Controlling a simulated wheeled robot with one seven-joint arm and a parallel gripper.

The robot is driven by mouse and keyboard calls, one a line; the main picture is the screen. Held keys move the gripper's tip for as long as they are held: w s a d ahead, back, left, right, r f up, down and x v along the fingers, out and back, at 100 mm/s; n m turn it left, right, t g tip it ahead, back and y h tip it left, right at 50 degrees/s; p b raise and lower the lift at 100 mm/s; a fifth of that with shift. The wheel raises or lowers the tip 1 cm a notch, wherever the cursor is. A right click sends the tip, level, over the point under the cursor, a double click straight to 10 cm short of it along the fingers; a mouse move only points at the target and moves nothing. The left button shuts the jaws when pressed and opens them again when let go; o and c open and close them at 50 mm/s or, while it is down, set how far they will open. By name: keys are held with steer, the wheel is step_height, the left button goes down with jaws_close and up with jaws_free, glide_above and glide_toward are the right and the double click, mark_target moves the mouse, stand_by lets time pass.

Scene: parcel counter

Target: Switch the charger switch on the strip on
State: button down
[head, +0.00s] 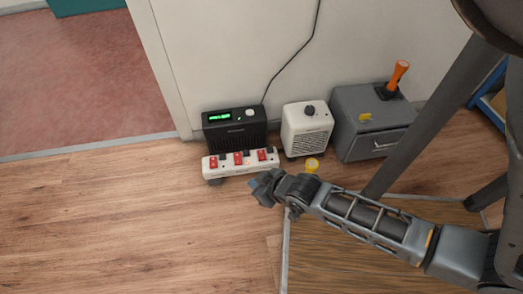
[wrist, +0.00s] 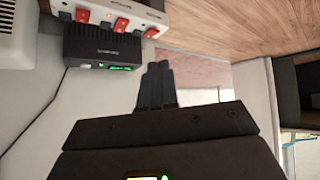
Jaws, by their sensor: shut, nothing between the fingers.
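The white power strip (head: 226,173) lies on the floor in front of a black box, with three red switches in a row: left (head: 213,162), middle (head: 238,158) and right (head: 262,155). Labels are too small to read, so I cannot tell which is the charger switch or how each is set. My gripper (head: 262,187) is shut and empty, just in front of the strip's right part. In the wrist view the shut fingers (wrist: 158,72) point toward the strip (wrist: 105,15), which appears at the top, apart from them.
The black box (head: 235,138) with a green display stands behind the strip against the wall. The wooden floor (head: 120,220) at left is clear.

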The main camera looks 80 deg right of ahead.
steer(key=d+f+m+g+y+p, duration=0.2)
steer(key=d+m+g+p, duration=0.4)
steer(key=d, duration=1.4)
steer(key=m, duration=0.2)
steer(key=shift+s+d+f+m+y+p, duration=0.15)
steer(key=shift+d+f+m+y+p, duration=0.15)
steer(key=shift+f+y+p, duration=0.1)
steer(key=b, duration=0.7)
glide_above(262, 157)
steer(key=f, duration=0.8)
steer(key=a+f, duration=0.1)
steer(key=f, duration=0.3)
steer(key=shift+s+f, duration=0.1)
steer(key=shift+f+b, duration=0.4)
steer(key=shift+f, duration=0.25)
